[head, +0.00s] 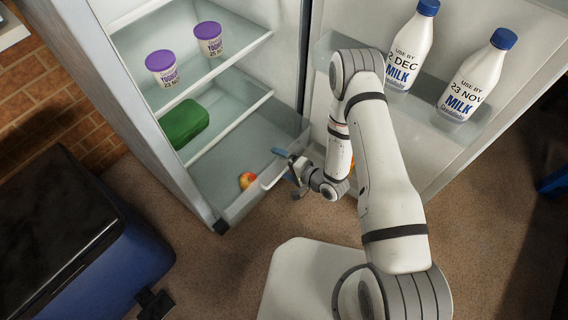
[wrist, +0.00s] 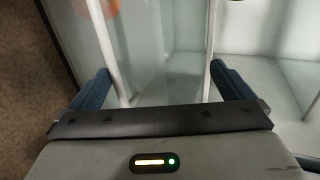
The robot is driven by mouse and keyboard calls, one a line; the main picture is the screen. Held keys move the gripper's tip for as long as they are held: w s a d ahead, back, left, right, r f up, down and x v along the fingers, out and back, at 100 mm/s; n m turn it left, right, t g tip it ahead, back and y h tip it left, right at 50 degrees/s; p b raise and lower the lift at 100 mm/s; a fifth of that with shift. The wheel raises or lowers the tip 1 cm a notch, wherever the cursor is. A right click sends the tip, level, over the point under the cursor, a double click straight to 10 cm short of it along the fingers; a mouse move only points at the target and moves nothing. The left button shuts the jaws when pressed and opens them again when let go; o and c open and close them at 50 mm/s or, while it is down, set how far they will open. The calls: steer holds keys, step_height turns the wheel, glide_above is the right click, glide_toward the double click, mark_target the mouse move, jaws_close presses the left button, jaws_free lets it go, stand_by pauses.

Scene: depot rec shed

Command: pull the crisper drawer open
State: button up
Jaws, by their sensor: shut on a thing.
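The crisper drawer (head: 215,180) is the clear bin at the bottom of the open fridge, with a red and yellow apple (head: 247,181) inside. Its pale handle (head: 271,180) is on the drawer's front. My gripper (head: 284,166) is at this handle, with one blue finger on each side, and is shut on it. In the wrist view my gripper (wrist: 161,90) has its blue fingers wide apart, with pale bars beside their inner faces. How far the drawer is out is hard to tell.
Shelves above hold two yoghurt pots (head: 161,69) and a green box (head: 184,123). The open fridge door (head: 450,150) stands to the right with two milk bottles (head: 472,78). A dark blue bin (head: 70,240) stands at the lower left. Brown floor (head: 190,270) lies before the fridge.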

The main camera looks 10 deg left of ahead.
steer(key=shift+s+a+r, duration=0.1)
steer(key=shift+r, duration=0.65)
steer(key=shift+y, duration=0.3)
steer(key=shift+c, duration=0.2)
steer(key=shift+s+d+r, duration=0.15)
steer(key=shift+s+d, duration=0.1)
steer(key=shift+d, duration=0.25)
steer(key=c, duration=1.1)
steer(key=shift+o, duration=0.2)
steer(key=s+d+p, duration=0.1)
steer(key=s+d, duration=0.2)
steer(key=d, duration=0.4)
steer(key=shift+s+r, duration=0.3)
steer(key=shift+r, duration=0.1)
